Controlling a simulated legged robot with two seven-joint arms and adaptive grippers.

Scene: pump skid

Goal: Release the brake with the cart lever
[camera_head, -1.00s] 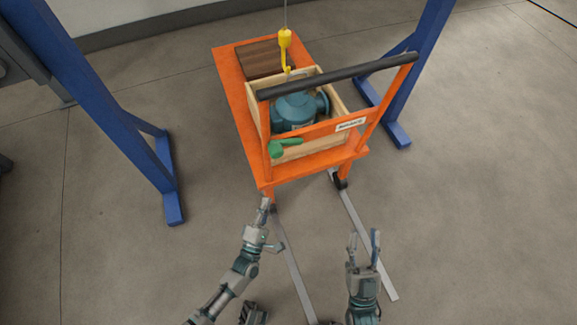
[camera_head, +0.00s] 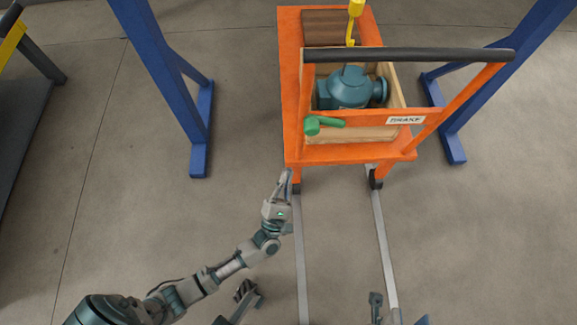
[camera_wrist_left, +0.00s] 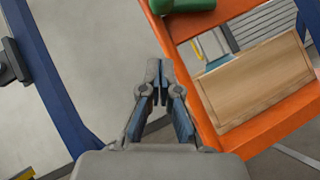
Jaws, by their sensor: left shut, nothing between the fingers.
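The cart lever is a green handle (camera_head: 325,123) on the front rail of the orange cart (camera_head: 350,155), left of the white label reading BRAKE (camera_head: 405,120). In the left wrist view the green lever (camera_wrist_left: 185,5) shows at the top edge, partly cut off. My left gripper (camera_head: 287,176) is shut and empty, just in front of the cart's lower left corner, below the lever and apart from it. In its wrist view the closed fingertips (camera_wrist_left: 158,70) point toward the cart. My right gripper (camera_head: 399,310) is at the bottom edge, its fingers apart, mostly out of frame.
A wooden crate with a teal pump (camera_head: 350,88) sits on the cart under a black push bar (camera_head: 410,55). A yellow hook (camera_head: 353,20) hangs behind it. Blue gantry legs (camera_head: 199,130) stand on both sides. Two rails (camera_head: 301,250) run along the open floor.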

